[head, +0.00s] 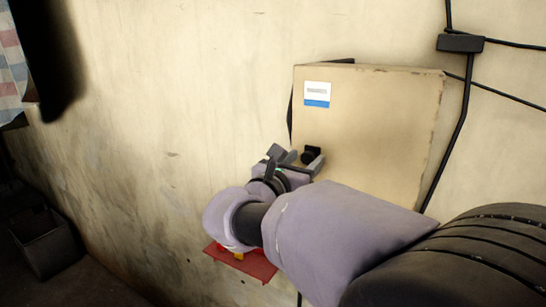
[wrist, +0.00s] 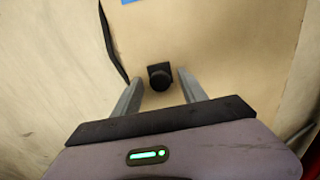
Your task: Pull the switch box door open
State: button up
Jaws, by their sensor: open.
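The switch box door (head: 372,120) is a beige panel on the wall with a white and blue label (head: 317,95) at its upper left. It looks closed. A black knob (head: 311,155) sits on the door's lower left part; it also shows in the wrist view (wrist: 161,77). My gripper (head: 297,156) is at the knob. In the wrist view my gripper (wrist: 157,84) is open, with one grey finger on each side of the knob and a gap to each. I cannot tell how far the fingertips are from the door surface. My arm hides the door's lower part in the head view.
A red object (head: 245,263) is on the wall below my wrist. Black cables and a small junction box (head: 460,43) run along the wall at the right. A dark bin (head: 46,240) stands at the lower left. The wall left of the door is clear.

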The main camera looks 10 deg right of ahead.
jog(key=shift+w, duration=0.1)
grip_shut()
dwell(1.3)
